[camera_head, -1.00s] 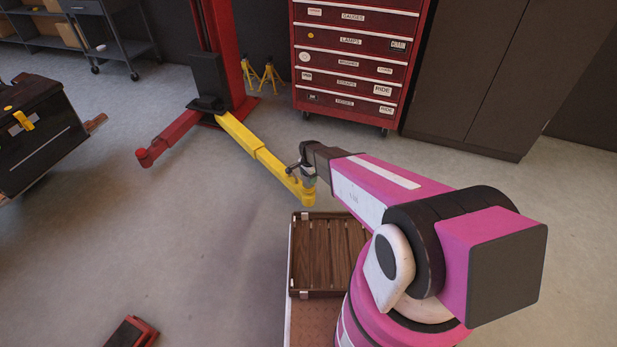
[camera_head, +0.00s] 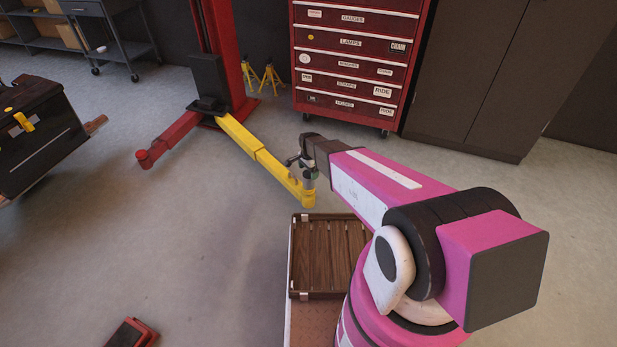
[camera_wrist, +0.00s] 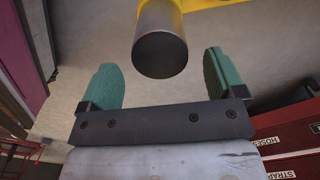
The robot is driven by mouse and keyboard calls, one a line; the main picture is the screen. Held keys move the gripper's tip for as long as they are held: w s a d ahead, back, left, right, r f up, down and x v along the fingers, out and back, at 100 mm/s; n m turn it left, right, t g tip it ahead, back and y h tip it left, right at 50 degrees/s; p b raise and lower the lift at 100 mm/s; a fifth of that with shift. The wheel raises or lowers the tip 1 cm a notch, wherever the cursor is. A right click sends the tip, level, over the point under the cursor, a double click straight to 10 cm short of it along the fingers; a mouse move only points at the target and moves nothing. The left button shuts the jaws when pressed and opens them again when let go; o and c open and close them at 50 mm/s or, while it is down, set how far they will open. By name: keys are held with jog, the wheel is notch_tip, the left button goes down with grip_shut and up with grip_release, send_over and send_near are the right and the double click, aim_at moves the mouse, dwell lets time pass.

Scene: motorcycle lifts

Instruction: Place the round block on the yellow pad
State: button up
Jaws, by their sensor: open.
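The round block, a dark grey metal cylinder (camera_wrist: 160,45), shows in the wrist view between and beyond my fingertips, with its flat round end towards the camera. It appears to stand on the yellow pad at the end of the yellow lift arm; that yellow surface (camera_wrist: 205,4) shows behind it. In the head view the block (camera_head: 310,182) is a small grey shape above the yellow pad (camera_head: 307,199). My gripper (camera_wrist: 160,78) is open, with a green finger on each side and gaps to the block. It also shows in the head view (camera_head: 298,160), partly hidden by its own wrist.
A wooden slatted tray (camera_head: 293,255) lies below the arm. The red lift post (camera_head: 230,50) and red drawer cabinet (camera_head: 352,60) stand behind. A black toolbox (camera_head: 35,135) is at left. Open floor lies between toolbox and tray.

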notch_tip(320, 180, up, 6)
jog(key=shift+r, duration=0.2)
jog(key=shift+s+d+r, duration=0.15)
jog(key=shift+r, duration=0.15)
jog(key=s+d+r+n, duration=1)
jog(key=s+d+r, duration=0.8)
jog(key=shift+s+d+r+n, duration=0.2)
jog(key=shift+d+r+n, duration=0.1)
jog(key=shift+r, duration=0.05)
